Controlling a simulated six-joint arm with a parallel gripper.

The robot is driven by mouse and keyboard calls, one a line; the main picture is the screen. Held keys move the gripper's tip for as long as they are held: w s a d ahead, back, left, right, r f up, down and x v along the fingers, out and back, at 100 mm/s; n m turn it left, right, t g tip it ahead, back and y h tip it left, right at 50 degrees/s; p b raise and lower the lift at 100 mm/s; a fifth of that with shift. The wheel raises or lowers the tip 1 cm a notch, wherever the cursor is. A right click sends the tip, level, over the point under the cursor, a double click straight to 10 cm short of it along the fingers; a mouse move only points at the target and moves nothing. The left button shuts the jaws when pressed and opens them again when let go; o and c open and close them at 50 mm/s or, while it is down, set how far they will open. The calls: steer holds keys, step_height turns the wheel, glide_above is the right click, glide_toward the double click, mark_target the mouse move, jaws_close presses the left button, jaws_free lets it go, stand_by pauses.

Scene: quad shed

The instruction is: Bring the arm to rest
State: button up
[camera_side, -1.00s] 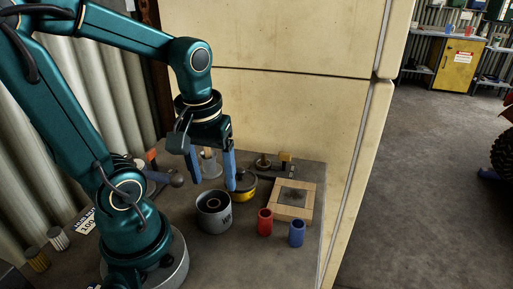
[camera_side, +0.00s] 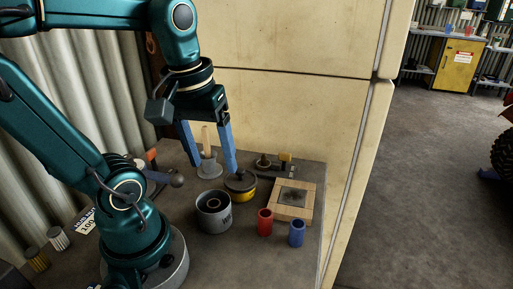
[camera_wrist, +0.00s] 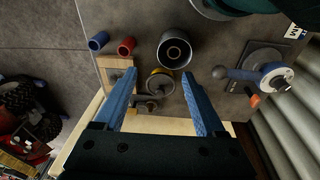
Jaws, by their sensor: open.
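A grey cup (camera_side: 214,214), a red cup (camera_side: 265,224) and a blue cup (camera_side: 297,234) stand in front. A wooden frame with a dark centre (camera_side: 281,209) lies to the right. Cream cabinet panels (camera_side: 290,115) stand behind.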

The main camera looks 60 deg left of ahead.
steer(key=d+m+t, duration=0.1)
steer(key=m, duration=0.1)
steer(key=d+m+t, duration=0.1)
steer(key=d+m, duration=0.1)
steer(key=m, duration=0.1)
steer(key=w+d+m+t, duration=0.1)
steer(key=d+m, duration=0.1)
steer(key=m, duration=0.1)
steer(key=shift+d+f+t+h, duration=0.25)
steer(key=shift+f+t+h, duration=0.05)
steer(key=shift+f+t, duration=0.1)
